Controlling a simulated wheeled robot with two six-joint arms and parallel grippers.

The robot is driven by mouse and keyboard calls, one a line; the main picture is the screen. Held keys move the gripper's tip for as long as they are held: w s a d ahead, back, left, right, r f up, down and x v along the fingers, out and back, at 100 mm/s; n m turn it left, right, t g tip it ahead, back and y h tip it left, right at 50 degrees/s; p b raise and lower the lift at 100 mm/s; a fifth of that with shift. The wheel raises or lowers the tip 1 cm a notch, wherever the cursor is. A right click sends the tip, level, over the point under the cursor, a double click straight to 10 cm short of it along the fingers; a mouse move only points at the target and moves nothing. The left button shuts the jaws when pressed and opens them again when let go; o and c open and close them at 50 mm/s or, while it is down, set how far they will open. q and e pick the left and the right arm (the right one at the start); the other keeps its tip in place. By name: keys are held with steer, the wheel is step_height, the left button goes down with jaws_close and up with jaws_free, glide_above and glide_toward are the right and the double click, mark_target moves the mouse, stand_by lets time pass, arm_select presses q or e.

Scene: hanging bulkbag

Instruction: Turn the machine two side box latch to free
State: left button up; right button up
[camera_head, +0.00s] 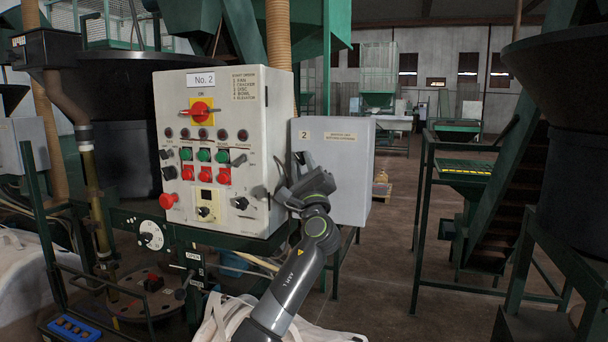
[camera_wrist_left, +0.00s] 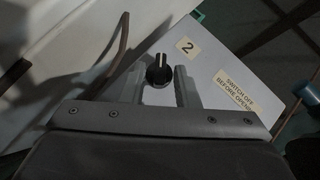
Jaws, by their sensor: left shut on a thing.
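The side box (camera_head: 347,182) is a pale grey box on the right of the No. 2 control panel. It carries a "2" label and a switch-off warning label, both also readable in the left wrist view. Its latch (camera_wrist_left: 157,72) is a black round knob with a pale pointer mark, which runs roughly up the left wrist picture. My left gripper (camera_head: 295,172) is at the box's left edge and hides the latch in the head view. In the left wrist view its two fingers (camera_wrist_left: 160,82) stand either side of the knob, shut on it. My right gripper is not in view.
The control panel (camera_head: 215,222) with buttons, knobs and a red-and-yellow main switch stands close to the left of my gripper. A white bulk bag (camera_head: 226,318) lies below. A green metal frame (camera_head: 425,220) stands to the right, with open floor between.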

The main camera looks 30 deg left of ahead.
arm_select(q)
steer(key=m+t+h, duration=0.1)
steer(key=m+t, duration=0.1)
steer(key=m+t+h+b, duration=0.1)
steer(key=m, duration=0.2)
steer(key=m+t+h+b, duration=0.1)
steer(key=m+t+h, duration=0.1)
steer(key=shift+s+a+f+m+t, duration=0.1)
steer(key=shift+a+f+m+t, duration=0.2)
steer(key=shift+a+m, duration=0.1)
jaws_close()
steer(key=shift+m+t+h+b, duration=0.9)
steer(key=shift+m+h, duration=0.7)
steer(key=shift+m, duration=0.6)
steer(key=shift+r+m+t+h, duration=0.1)
steer(key=shift+m+t+h, duration=0.4)
steer(key=shift+h, duration=0.1)
steer(key=o, duration=0.6)
jaws_free()
steer(key=shift+a, duration=0.15)
steer(key=b+v, duration=0.3)
steer(key=v, duration=1.4)
steer(key=shift+s+d, duration=0.15)
steer(key=shift+d, duration=0.05)
